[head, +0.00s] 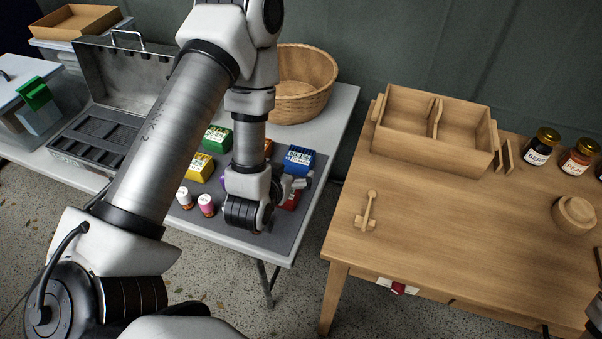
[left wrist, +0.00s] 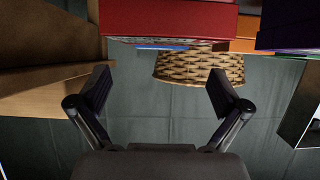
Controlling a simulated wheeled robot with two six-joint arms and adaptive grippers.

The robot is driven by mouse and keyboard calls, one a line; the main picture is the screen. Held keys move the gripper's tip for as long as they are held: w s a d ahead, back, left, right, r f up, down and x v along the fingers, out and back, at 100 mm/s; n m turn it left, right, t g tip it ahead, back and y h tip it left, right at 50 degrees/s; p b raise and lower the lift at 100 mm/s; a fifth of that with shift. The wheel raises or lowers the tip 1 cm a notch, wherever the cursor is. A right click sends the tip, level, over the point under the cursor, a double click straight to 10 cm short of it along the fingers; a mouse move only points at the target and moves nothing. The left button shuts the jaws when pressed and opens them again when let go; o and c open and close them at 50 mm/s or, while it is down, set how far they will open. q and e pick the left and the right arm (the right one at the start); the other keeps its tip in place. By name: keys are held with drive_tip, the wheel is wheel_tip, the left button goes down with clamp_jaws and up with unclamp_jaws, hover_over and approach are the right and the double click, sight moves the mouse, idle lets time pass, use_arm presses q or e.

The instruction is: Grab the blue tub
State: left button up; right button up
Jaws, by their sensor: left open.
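The blue tub (head: 299,160) stands near the right edge of the grey mat on the white table, with a pale label facing front. My left gripper (head: 297,184) is just in front of it, above a red tub (head: 289,199), and partly hides both. In the left wrist view my left gripper (left wrist: 160,92) has its fingers wide apart with nothing between them. The red tub (left wrist: 170,18) fills the top of that view, with a thin blue strip below it that I cannot identify for sure.
Green (head: 217,138) and yellow (head: 200,167) tubs stand left of my forearm. A wicker basket (head: 305,85) is behind the blue tub. A wooden table (head: 340,235) with a divided wooden box (head: 440,150) stands right, across a gap. A metal case (head: 125,78) lies open at left.

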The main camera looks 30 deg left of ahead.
sight(296, 161)
use_arm(q)
drive_tip(key=shift+w+a+f+b, duration=0.2)
drive_tip(key=shift+w+f+b, duration=0.2)
drive_tip(key=shift+w+f, duration=0.25)
drive_tip(key=shift+w+a, duration=0.2)
drive_tip(key=shift+w, duration=0.3)
drive_tip(key=x, duration=0.5)
drive_tip(key=shift+w, duration=0.1)
drive_tip(key=c, duration=1.2)
